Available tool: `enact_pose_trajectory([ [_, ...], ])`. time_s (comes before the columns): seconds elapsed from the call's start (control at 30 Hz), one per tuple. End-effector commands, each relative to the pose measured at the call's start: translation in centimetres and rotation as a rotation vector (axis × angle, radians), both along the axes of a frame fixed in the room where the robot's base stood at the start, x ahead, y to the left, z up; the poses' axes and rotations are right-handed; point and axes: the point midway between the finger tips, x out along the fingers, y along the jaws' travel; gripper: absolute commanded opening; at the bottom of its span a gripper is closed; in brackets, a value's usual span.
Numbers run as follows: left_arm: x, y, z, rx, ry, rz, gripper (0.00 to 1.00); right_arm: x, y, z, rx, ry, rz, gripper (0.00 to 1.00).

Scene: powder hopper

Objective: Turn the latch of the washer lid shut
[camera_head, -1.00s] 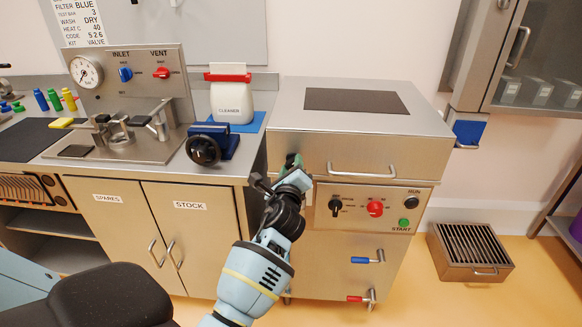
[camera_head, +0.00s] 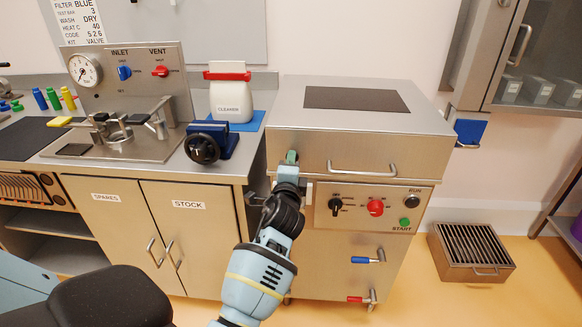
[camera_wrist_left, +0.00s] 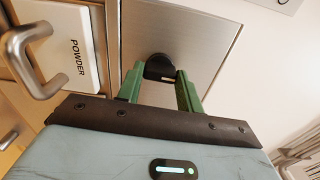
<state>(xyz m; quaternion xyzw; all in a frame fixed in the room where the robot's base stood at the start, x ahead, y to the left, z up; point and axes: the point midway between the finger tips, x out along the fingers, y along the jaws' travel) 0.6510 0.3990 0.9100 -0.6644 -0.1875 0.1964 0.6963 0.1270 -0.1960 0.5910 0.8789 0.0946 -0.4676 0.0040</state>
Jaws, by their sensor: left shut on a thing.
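The washer is a steel cabinet with a closed lid (camera_head: 430,122) on top and a bar handle on the lid's front. My left gripper (camera_head: 290,160) is at the left end of the washer front, near the lid's lower edge. In the left wrist view, the green fingers of my left gripper (camera_wrist_left: 160,88) are closed on the dark rounded latch (camera_wrist_left: 158,67), which has a pale mark. In the head view my gripper hides most of the latch, so its angle is unclear there. My right gripper is not in view.
Below the lid is a panel with a black knob (camera_head: 335,205), a red knob (camera_head: 375,207) and a green START button. A white POWDER drawer front (camera_wrist_left: 84,50) and a metal handle (camera_wrist_left: 28,60) are close in the wrist view. A valve with a black handwheel (camera_head: 203,148) stands left.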

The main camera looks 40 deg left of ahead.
Motion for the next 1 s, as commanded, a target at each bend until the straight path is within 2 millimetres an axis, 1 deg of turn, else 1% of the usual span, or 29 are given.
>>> enact_pose_trajectory([
  [0.23,-0.02,-0.01,-0.07,-0.036,-0.020,0.000,0.14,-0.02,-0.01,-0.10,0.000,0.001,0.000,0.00],
  [0.6,-0.02,-0.01,-0.07,-0.038,-0.021,0.000,0.14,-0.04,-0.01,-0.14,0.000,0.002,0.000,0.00],
  [0.63,-0.02,-0.01,-0.07,-0.038,-0.021,0.000,0.39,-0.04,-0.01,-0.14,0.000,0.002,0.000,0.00],
  [0.77,-0.02,-0.01,-0.05,-0.037,-0.022,0.000,0.56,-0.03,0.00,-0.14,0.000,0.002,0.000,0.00],
  [0.8,-0.02,-0.01,-0.05,-0.037,-0.022,0.000,0.58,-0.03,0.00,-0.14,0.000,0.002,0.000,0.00],
  [1.0,-0.01,0.00,-0.03,-0.036,-0.021,0.000,0.58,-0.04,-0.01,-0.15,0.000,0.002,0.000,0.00],
])
